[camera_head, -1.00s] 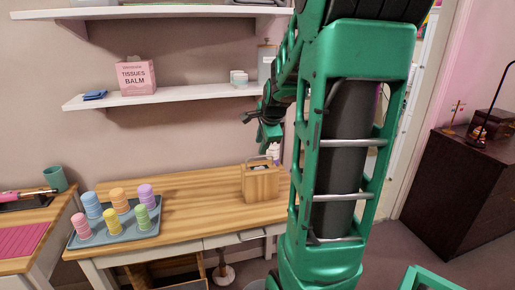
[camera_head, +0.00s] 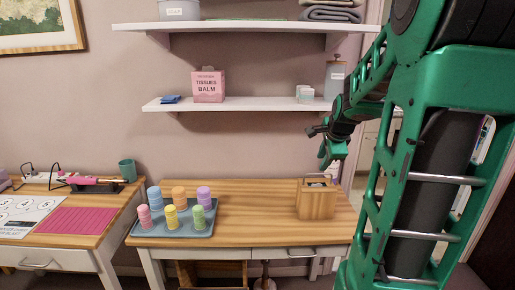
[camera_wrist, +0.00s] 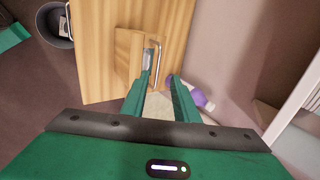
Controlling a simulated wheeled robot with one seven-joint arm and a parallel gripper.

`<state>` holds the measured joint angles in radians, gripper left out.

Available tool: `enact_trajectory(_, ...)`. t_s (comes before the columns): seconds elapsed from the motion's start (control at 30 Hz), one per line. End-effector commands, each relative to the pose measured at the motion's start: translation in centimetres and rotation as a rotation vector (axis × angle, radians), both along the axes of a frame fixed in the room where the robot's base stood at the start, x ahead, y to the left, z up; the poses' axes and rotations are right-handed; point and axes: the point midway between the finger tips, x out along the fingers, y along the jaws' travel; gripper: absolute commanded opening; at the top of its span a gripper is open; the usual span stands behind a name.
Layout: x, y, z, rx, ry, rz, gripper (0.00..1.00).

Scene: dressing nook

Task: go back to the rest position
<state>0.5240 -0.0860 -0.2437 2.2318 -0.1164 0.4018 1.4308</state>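My gripper (camera_head: 332,150) is up in the air above the right part of the wooden desk (camera_head: 250,195), below the shelf's right end. In the wrist view my gripper (camera_wrist: 162,82) points down with its two fingers apart and nothing between them. A wooden box with a handle (camera_head: 317,200) stands on the desk below it; the box (camera_wrist: 128,52) also shows beyond the fingers in the wrist view. My green arm fills the right side of the head view.
A blue-grey tray (camera_head: 150,231) with several coloured cups sits on the desk's left. A shelf (camera_head: 240,104) holds a pink tissue box (camera_head: 208,86). A white and purple bottle (camera_wrist: 203,99) is beside my right finger in the wrist view. A bin (camera_wrist: 55,25) stands on the floor.

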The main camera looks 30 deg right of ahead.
Motion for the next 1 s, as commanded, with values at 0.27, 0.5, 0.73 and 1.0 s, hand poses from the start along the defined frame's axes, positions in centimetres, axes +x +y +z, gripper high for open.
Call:
enact_trajectory(0.27,-0.6,0.9,-0.2,-0.01,0.029,0.042,0.27)
enact_trajectory(0.5,-5.9,7.7,-1.8,-0.087,0.256,0.427,0.27)
enact_trajectory(0.73,-13.8,15.1,-4.0,-0.136,0.486,0.945,0.27)
enact_trajectory(1.0,-21.2,20.2,-5.6,-0.139,0.616,1.417,0.27)
